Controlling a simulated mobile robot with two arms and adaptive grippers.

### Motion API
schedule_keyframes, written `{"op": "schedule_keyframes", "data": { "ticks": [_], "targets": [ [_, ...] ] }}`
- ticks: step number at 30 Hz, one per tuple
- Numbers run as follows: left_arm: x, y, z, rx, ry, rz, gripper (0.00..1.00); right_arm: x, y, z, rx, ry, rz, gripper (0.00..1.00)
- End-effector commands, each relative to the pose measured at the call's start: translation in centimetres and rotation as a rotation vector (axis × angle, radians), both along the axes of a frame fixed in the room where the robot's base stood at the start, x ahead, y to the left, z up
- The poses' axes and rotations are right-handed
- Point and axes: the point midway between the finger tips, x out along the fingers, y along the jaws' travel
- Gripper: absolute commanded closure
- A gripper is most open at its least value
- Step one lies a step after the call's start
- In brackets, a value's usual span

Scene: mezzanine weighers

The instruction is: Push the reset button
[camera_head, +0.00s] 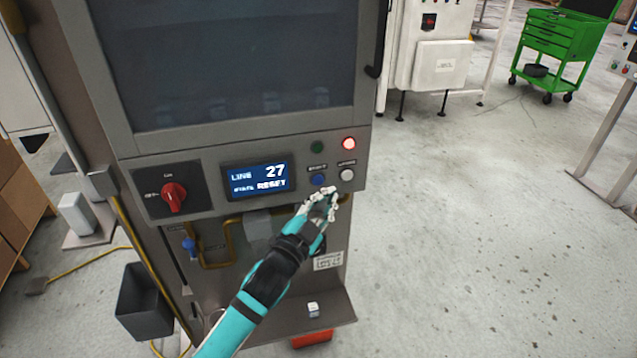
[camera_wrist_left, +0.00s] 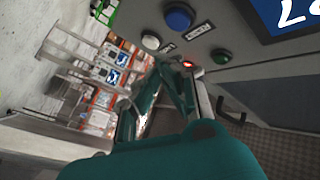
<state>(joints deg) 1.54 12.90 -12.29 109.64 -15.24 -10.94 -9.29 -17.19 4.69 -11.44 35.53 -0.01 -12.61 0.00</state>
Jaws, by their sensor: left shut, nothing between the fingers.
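The grey machine's control panel (camera_head: 215,188) carries a blue button (camera_head: 318,180) and a white button (camera_head: 347,174), each with a small label above it too blurred to read surely. Both also show in the left wrist view, the blue button (camera_wrist_left: 179,17) at the top and the white button (camera_wrist_left: 151,42) below it. My left gripper (camera_head: 325,197) is shut and empty, just below the two buttons in the head view. In the wrist view its fingers (camera_wrist_left: 176,82) appear apart from both buttons. My right gripper is not in view.
Above the buttons are a dark green lamp (camera_head: 317,147) and a lit red lamp (camera_head: 348,143). A screen (camera_head: 257,180) reads "LINE 27" and "RESET". A red rotary switch (camera_head: 173,197) sits left of it. A green tool cart (camera_head: 557,45) stands far right; the right floor is clear.

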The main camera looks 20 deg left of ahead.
Motion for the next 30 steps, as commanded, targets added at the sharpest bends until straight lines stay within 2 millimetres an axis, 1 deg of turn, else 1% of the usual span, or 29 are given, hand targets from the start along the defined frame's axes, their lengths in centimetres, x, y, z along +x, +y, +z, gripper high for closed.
{"op": "schedule_keyframes", "data": {
  "ticks": [3,9,30],
  "targets": [
    [1.2,0.8,0.0,0.001,-0.001,0.0,1.0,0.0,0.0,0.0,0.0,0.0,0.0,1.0],
    [2.2,1.5,0.0,-0.001,-0.001,-0.001,1.0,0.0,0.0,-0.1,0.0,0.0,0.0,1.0],
    [2.4,1.6,0.0,-0.001,0.0,0.0,1.0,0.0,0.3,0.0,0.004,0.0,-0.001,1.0]
  ]
}}
